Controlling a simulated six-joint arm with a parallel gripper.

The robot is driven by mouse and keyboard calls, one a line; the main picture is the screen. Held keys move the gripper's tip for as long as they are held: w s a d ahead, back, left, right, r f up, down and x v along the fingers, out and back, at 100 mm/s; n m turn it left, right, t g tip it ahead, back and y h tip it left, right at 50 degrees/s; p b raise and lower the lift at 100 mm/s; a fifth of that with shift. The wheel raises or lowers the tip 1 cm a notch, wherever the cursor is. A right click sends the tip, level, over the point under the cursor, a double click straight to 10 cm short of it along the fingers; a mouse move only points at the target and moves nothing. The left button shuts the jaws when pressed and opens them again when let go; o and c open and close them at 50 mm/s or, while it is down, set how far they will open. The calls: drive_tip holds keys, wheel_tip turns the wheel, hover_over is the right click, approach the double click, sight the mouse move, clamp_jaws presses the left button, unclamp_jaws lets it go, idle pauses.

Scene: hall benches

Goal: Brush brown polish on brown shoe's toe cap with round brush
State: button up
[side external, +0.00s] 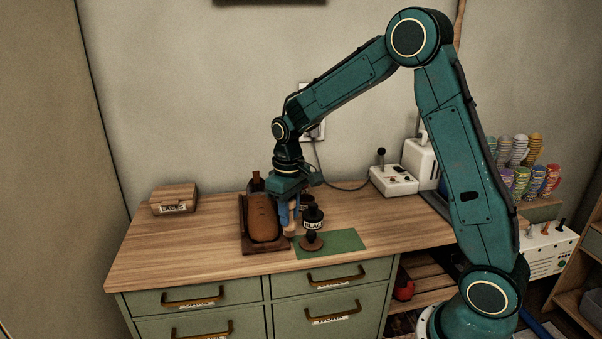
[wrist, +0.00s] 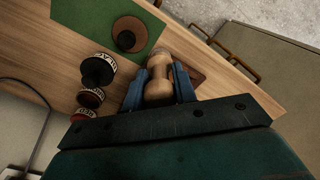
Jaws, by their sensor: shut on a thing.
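The brown shoe (side external: 262,217) lies on a dark red-brown board (side external: 266,249) on the wooden bench top. My gripper (side external: 289,216) points down just right of the shoe, its blue fingers shut on a round brush with a pale turned wooden handle (wrist: 158,82). The brush's bristles are hidden, so I cannot tell whether they touch anything. I cannot tell which tin holds brown polish. The shoe's toe cap is not clear in either view.
A second round brush with a dark knob (wrist: 125,40) stands on the green mat (side external: 345,242). More small labelled tins (wrist: 90,97) stand beside the black one. A wooden box (side external: 175,197) sits far left; bench between is clear.

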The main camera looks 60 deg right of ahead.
drive_tip(key=w+a+r+t+h, duration=0.2)
drive_tip(key=w+a+r, duration=0.2)
drive_tip(key=w+r, duration=0.3)
drive_tip(key=shift+w+r, duration=0.15)
drive_tip(key=shift+w, duration=0.75)
drive_tip(key=shift+x, duration=3)
drive_tip(key=shift+x, duration=1.05)
drive_tip(key=shift+s+d, duration=0.1)
drive_tip(key=shift+s+d+r, duration=0.1)
drive_tip(key=shift+s+d, duration=0.95)
